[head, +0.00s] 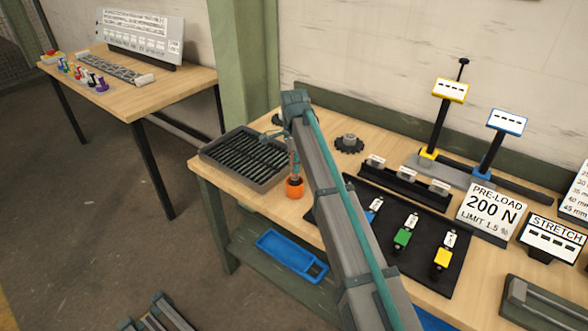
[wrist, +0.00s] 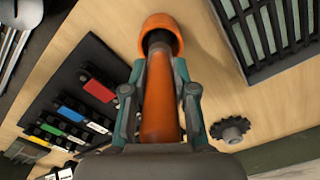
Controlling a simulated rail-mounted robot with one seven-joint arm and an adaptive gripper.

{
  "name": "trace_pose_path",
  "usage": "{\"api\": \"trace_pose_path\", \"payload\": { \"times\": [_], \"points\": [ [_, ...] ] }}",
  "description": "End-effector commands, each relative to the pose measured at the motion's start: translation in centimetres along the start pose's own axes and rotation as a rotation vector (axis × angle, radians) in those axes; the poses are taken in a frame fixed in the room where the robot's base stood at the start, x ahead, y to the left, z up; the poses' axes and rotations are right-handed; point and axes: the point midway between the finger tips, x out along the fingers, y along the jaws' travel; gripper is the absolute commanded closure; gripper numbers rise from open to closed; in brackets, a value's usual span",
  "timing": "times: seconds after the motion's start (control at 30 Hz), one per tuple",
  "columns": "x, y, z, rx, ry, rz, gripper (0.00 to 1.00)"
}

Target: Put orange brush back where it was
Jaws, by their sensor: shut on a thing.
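My gripper (head: 293,150) is shut on the handle; both fingers also show in the wrist view (wrist: 160,92). My arm hides part of the bench behind and to the right of the brush.
A dark slatted tray (head: 205,152) stands just left of the brush. A dark sprocket (head: 348,145) lies behind to the right. A black mat (head: 418,262) with coloured tagged pieces lies right of my arm. Signs and posts stand farther right. A blue tray (head: 290,262) is on the shelf below.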

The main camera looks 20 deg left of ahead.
Motion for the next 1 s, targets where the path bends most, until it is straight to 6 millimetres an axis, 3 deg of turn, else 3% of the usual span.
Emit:
{"api": "trace_pose_path", "payload": {
  "times": [0.2, 0.6, 0.63, 0.73, 0.77, 1.0],
  "points": [
    [2.5, 0.1, 0.0, 0.0, 0.0, 0.002, 1.0],
    [3.1, 0.1, 0.0, 0.0, 0.0, 0.001, 1.0],
    [3.0, 0.0, 0.0, 0.0, 0.0, 0.001, 0.68],
    [3.0, 0.0, 0.0, 0.0, 0.0, 0.001, 0.52],
    [3.0, 0.0, 0.0, 0.0, 0.0, 0.001, 0.48],
    [3.0, 0.0, 0.0, 0.0, 0.0, 0.001, 0.48]
  ]
}}
